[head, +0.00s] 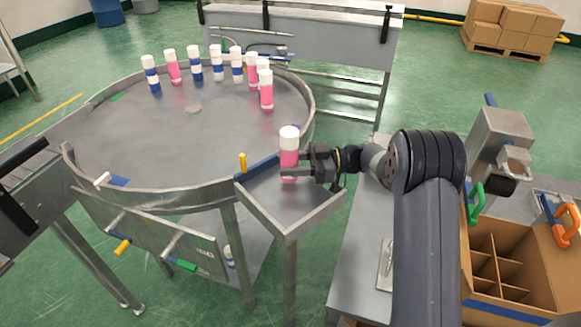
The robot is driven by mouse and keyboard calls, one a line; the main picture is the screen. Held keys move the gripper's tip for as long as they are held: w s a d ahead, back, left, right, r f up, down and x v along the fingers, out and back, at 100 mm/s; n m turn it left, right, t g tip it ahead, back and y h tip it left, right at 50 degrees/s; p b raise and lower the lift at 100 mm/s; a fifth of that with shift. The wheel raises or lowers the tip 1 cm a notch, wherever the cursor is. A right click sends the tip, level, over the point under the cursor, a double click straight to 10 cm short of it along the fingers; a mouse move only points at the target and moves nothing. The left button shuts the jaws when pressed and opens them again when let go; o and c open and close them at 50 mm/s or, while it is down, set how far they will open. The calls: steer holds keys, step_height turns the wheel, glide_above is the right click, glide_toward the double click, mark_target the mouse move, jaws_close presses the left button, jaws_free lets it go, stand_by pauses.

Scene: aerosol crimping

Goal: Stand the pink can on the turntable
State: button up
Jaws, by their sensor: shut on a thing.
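A pink can (289,158) with a white cap stands upright between the fingers of my gripper (293,165). My gripper is shut on it from the right. The can is over the small metal side tray (298,208) at the turntable's front right edge; I cannot tell whether its base touches the tray. The round grey metal turntable (150,150) lies to the left, with a raised rim. Several pink and blue cans with white caps, such as a pink can (266,92) and a blue can (195,66), stand along its far side.
A blue strip (262,167) and a yellow-handled lever (242,162) sit between tray and turntable. An open divided cardboard box (505,265) stands at the lower right. The middle and front of the turntable are mostly clear.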

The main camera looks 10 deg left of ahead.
steer(key=shift+f, duration=0.65)
steer(key=shift+f, duration=0.15)
steer(key=o, duration=1.1)
